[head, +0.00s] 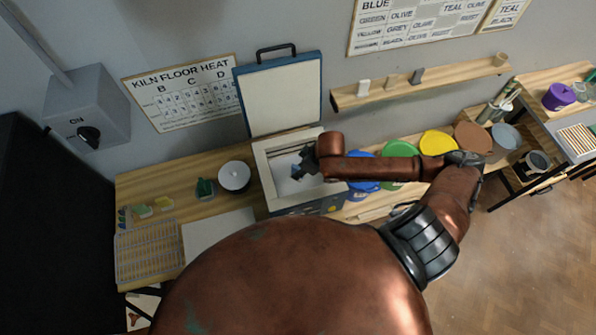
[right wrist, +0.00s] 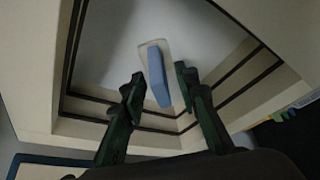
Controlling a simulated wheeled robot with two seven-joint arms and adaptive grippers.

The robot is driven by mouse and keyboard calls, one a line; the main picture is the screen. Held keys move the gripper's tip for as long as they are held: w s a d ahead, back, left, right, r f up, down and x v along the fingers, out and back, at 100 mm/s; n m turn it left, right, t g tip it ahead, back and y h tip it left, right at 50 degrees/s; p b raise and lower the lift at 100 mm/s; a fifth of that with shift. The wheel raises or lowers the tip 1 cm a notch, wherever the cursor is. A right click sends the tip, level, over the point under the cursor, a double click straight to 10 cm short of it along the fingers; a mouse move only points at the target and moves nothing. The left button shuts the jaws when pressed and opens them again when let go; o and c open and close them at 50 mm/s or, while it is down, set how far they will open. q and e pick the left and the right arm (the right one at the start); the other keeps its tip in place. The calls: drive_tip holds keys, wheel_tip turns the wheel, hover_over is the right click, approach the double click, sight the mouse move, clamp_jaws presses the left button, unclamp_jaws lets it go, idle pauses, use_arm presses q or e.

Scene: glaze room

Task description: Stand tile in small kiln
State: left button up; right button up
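The small kiln (head: 262,162) stands on the bench with its lid (head: 280,95) raised against the wall. My right gripper (head: 298,170) reaches down into the kiln's opening from the right. In the right wrist view my right gripper (right wrist: 160,88) is open, one finger on each side of the tile. The tile (right wrist: 157,77) shows a blue face and a pale cream part beside it, inside the kiln (right wrist: 45,70) over its light floor. Gaps show between the fingers and the blue part. I cannot tell whether the tile touches the floor. My left gripper is not in view.
A white round pot (head: 234,176) and a dark green item (head: 205,188) stand left of the kiln. A wire rack (head: 148,252) lies at the bench's left end. Blue, green and yellow lids (head: 438,143) line the right side. A wall shelf (head: 420,84) holds small tiles.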

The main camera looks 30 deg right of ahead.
drive_tip(key=v, duration=1)
drive_tip(key=shift+b, duration=0.3)
drive_tip(key=shift+w, duration=0.1)
drive_tip(key=shift+c, duration=0.4)
